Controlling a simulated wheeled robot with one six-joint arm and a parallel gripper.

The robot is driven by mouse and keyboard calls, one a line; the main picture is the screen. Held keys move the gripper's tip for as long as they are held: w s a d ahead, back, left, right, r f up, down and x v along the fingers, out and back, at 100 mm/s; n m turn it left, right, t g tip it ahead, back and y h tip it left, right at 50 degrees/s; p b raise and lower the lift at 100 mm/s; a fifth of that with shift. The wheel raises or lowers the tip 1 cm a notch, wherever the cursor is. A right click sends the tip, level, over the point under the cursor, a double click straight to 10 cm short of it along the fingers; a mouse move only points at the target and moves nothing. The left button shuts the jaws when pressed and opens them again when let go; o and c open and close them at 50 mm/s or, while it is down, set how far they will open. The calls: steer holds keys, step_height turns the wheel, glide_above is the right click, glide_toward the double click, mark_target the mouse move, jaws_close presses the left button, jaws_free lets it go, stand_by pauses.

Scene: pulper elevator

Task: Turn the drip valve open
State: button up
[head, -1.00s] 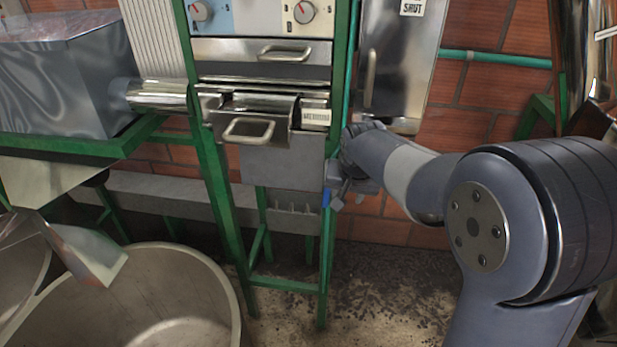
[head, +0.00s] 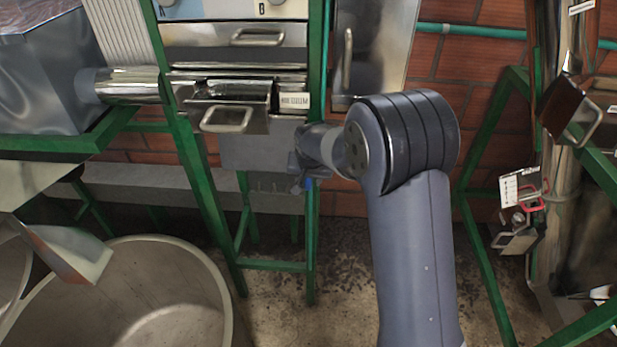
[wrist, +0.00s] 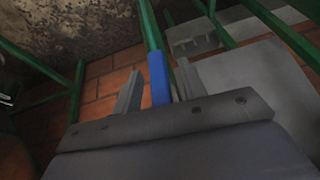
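A small blue handle (head: 308,184), which looks like the drip valve's lever, shows beside the green frame's front right leg, below the steel drawers. In the wrist view the blue handle (wrist: 159,80) is upright between my fingers, in line with a green post. My gripper (wrist: 156,84) is open, one finger on each side of the handle, with a gap showing at the left. In the head view my gripper (head: 298,172) is small and dark beside the leg. The valve body and its pipe cannot be made out.
The green frame leg (head: 312,240) stands close by my gripper. A large round tub (head: 215,290) is on the floor at left. A brick wall (head: 350,204) is behind. Another green rack (head: 478,240) with hanging tags stands at right.

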steer(key=shift+w+f, duration=0.15)
steer(key=shift+f, duration=0.2)
jaws_close()
stand_by(0.3)
